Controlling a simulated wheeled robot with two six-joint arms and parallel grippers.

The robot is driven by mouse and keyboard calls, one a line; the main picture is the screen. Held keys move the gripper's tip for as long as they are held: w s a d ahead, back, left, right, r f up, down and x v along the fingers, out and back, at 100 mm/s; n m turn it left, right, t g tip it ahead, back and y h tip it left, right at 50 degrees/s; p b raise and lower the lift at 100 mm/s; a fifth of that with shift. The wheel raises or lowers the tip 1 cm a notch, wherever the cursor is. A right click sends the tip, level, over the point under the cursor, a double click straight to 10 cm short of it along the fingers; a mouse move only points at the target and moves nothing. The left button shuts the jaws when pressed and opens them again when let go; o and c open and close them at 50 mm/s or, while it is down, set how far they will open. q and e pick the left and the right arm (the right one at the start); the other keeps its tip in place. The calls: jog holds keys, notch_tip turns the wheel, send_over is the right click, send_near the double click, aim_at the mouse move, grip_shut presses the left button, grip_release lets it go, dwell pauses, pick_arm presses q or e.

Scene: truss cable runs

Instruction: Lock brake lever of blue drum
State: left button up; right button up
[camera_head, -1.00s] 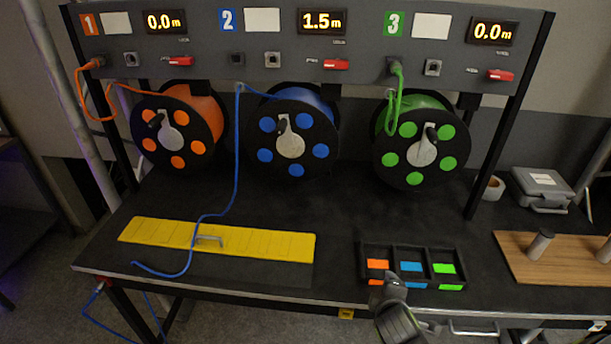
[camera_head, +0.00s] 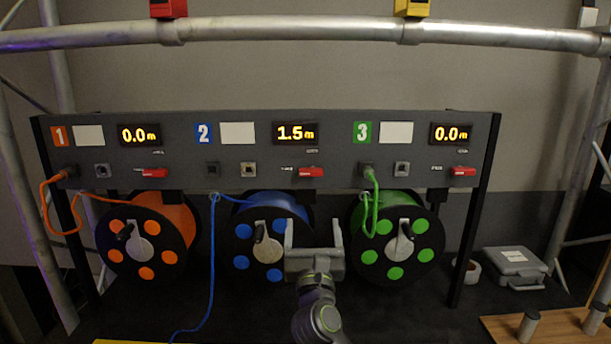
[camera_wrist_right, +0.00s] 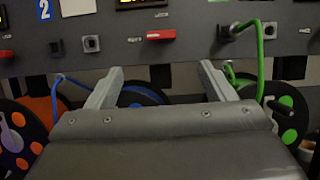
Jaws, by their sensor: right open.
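The blue drum (camera_head: 241,247) hangs under panel section 2, with a silver crank on its face; its right side is partly hidden by my right gripper. Its red brake lever (camera_head: 311,172) is on the panel above, beside the 1.5 m display, and also shows in the right wrist view (camera_wrist_right: 161,34), lying sideways. My right gripper (camera_head: 313,226) is open and empty, fingers pointing up, below the lever and apart from it. In the wrist view the lever is beyond and between the two fingertips. My left gripper is not in view.
The orange drum (camera_head: 167,257) is at the left and the green drum (camera_head: 424,226) at the right. The blue cable (camera_head: 213,260) hangs left of my gripper. The green cable (camera_head: 376,207) loops to its right. Similar red levers sit at sections 1 (camera_head: 154,172) and 3 (camera_head: 463,171).

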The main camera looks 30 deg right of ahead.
aim_at(311, 174)
jog(key=p+x, duration=0.3)
jog(key=x, duration=1.4)
jog(key=shift+d+f+p, duration=0.1)
jog(key=shift+d+p, duration=0.1)
jog(key=shift+p, duration=0.2)
jog(key=shift+s, duration=0.1)
jog(key=c, duration=1)
